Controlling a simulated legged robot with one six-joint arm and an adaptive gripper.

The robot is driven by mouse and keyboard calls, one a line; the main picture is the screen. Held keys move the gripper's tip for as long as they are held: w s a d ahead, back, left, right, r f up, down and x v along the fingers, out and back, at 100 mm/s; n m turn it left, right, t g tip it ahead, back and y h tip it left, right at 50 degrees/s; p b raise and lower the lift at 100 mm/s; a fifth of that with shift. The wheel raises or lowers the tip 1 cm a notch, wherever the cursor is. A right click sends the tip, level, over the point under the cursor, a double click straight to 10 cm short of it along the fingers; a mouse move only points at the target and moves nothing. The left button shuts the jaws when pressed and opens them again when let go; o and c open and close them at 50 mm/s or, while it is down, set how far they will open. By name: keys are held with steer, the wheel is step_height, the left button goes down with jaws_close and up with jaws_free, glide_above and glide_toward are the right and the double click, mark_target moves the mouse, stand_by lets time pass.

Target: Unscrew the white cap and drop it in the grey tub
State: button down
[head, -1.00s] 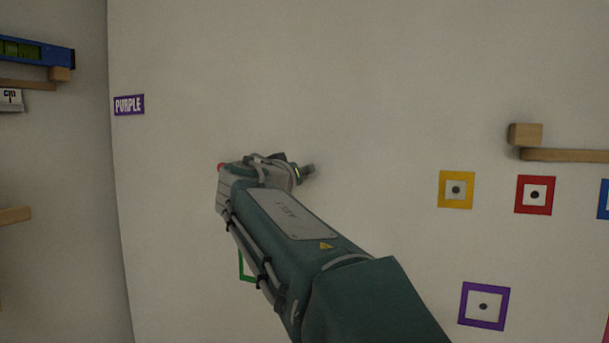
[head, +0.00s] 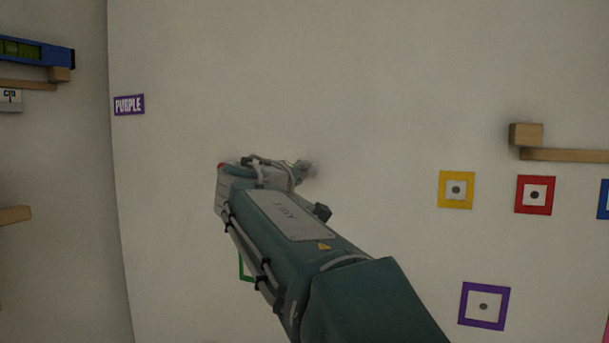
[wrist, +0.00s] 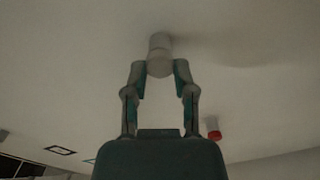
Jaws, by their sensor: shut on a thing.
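The white cap (wrist: 160,65) shows in the wrist view as a pale, short cylinder against the wall, near the top middle. My gripper (wrist: 160,72) is shut on it, with one finger on each side. In the head view my gripper (head: 304,170) is at the wall, mostly hidden behind my own arm, and the cap cannot be made out there. No grey tub shows in either view.
A red round piece (wrist: 214,134) is on the wall at the lower right of the wrist view. Yellow (head: 456,190), red (head: 535,195) and purple (head: 484,306) square frames are on the wall. A wooden ledge (head: 565,155) juts at right. A purple sign (head: 129,105) is at left.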

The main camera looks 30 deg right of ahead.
steer(key=shift+n, duration=1.4)
steer(key=n, duration=0.5)
steer(key=shift+f, duration=0.15)
steer(key=c, duration=0.7)
jaws_free()
steer(key=shift+o, duration=0.2)
